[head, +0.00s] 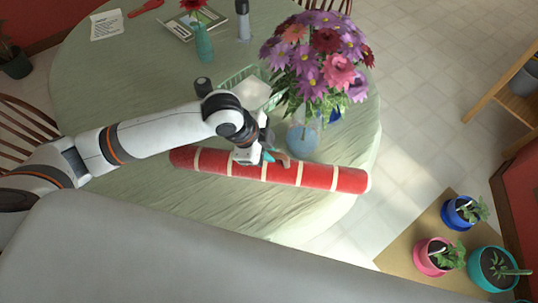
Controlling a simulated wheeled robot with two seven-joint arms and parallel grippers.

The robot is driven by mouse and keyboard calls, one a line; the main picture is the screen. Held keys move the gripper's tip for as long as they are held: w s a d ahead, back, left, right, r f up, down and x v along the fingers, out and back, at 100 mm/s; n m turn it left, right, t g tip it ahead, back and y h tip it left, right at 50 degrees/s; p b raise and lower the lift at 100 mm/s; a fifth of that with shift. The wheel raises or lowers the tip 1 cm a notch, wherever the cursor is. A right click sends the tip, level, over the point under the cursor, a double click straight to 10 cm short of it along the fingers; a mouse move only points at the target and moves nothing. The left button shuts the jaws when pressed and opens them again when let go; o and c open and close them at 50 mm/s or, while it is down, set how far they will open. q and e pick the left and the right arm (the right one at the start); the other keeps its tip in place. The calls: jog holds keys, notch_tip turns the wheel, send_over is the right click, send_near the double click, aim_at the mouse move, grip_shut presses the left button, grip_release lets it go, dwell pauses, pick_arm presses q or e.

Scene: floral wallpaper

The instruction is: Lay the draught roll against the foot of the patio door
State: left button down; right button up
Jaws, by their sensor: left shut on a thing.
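The draught roll (316,175) is a long red roll with cream bands. It lies across the near side of the round green table in the head view, its right end close to the table's right edge. My left gripper (272,157) is over the middle of the roll and shut on it. The gripper and wrist hide a little of the roll there. Whether the roll touches the tabletop is hard to tell. The patio door is not recognisable in this view. My right gripper is not in view.
The green table (130,75) holds a bouquet (318,55) in a blue vase (302,138), a green basket (237,78), a teal bud vase (204,45) and a book (178,27). Potted plants (432,256) stand on a mat (405,243) at lower right. Tiled floor (425,110) is clear between.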

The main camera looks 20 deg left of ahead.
aim_at(268, 163)
pick_arm(q)
jog(key=shift+w+f, duration=0.1)
jog(key=shift+f, duration=1.9)
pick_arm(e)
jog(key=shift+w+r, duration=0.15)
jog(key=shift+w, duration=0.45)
pick_arm(q)
jog(key=c, duration=1.4)
grip_release()
jog(key=shift+f, duration=0.15)
